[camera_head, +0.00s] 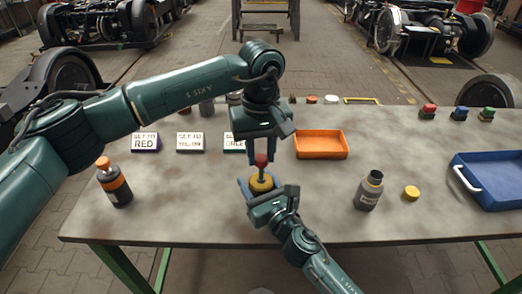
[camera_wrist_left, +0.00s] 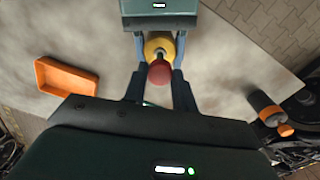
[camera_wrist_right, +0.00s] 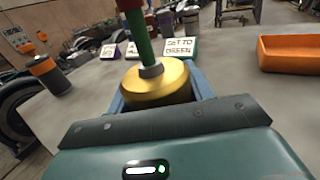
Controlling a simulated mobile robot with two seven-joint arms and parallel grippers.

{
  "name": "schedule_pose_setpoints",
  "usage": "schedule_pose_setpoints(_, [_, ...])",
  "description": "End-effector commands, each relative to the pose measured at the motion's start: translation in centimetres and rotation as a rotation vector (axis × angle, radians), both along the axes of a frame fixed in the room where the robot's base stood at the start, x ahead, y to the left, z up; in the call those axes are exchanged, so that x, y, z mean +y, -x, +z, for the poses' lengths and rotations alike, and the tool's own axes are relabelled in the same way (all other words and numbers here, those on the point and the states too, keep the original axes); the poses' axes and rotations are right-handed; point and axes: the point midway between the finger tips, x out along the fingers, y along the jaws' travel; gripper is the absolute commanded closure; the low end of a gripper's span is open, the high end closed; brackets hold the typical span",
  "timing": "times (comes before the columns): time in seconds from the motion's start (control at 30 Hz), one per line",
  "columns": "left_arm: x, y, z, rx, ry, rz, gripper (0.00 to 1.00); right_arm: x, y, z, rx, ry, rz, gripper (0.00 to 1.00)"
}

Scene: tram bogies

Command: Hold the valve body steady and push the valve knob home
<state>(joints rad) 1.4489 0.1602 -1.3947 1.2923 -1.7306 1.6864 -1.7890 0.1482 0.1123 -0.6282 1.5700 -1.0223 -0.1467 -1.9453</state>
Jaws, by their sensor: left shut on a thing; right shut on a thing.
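The valve body (camera_head: 261,184) is a yellow round piece standing upright near the middle of the table. My right gripper (camera_head: 259,187) is shut on it from the near side, one finger on each flank; the right wrist view shows its gold top (camera_wrist_right: 158,82) with a grey collar and green stem (camera_wrist_right: 139,38). The red valve knob (camera_head: 261,159) sits above the body, with some stem showing between them. My left gripper (camera_head: 262,150) comes from above and is shut on the knob, which also shows in the left wrist view (camera_wrist_left: 159,74).
An orange tray (camera_head: 321,156) lies to the right, and lettered cards (camera_head: 190,141) stand to the left. A grey bottle (camera_head: 367,197), a yellow cap (camera_head: 411,193) and a blue crate (camera_head: 485,198) are farther right. An orange-topped bottle (camera_head: 118,194) stands at left.

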Motion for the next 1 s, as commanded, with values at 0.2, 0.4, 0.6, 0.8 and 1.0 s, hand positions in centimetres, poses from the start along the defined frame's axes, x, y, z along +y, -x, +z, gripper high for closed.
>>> schedule_pose_setpoints(0.2, [0.0, 0.0, 0.0, 0.000, 0.000, 0.000, 0.95, 0.0, 0.0, 0.0, 0.001, 0.000, 0.000, 0.74])
schedule_pose_setpoints(0.4, [0.0, 0.0, 0.0, 0.000, 0.000, 0.000, 0.95, 0.0, 0.0, 0.0, 0.001, 0.000, 0.000, 0.74])
schedule_pose_setpoints(0.6, [0.0, 0.0, -0.5, 0.001, -0.001, 0.000, 0.95, 0.0, 0.0, 0.0, 0.001, 0.000, 0.000, 0.74])
schedule_pose_setpoints(0.8, [0.0, 0.0, -1.2, 0.001, 0.000, 0.000, 0.95, 0.0, 0.0, 0.0, 0.000, 0.000, 0.000, 0.74])
schedule_pose_setpoints(1.0, [0.0, 0.0, -1.8, 0.001, -0.001, 0.000, 0.95, 0.0, 0.0, 0.0, 0.000, 0.000, 0.000, 0.74])
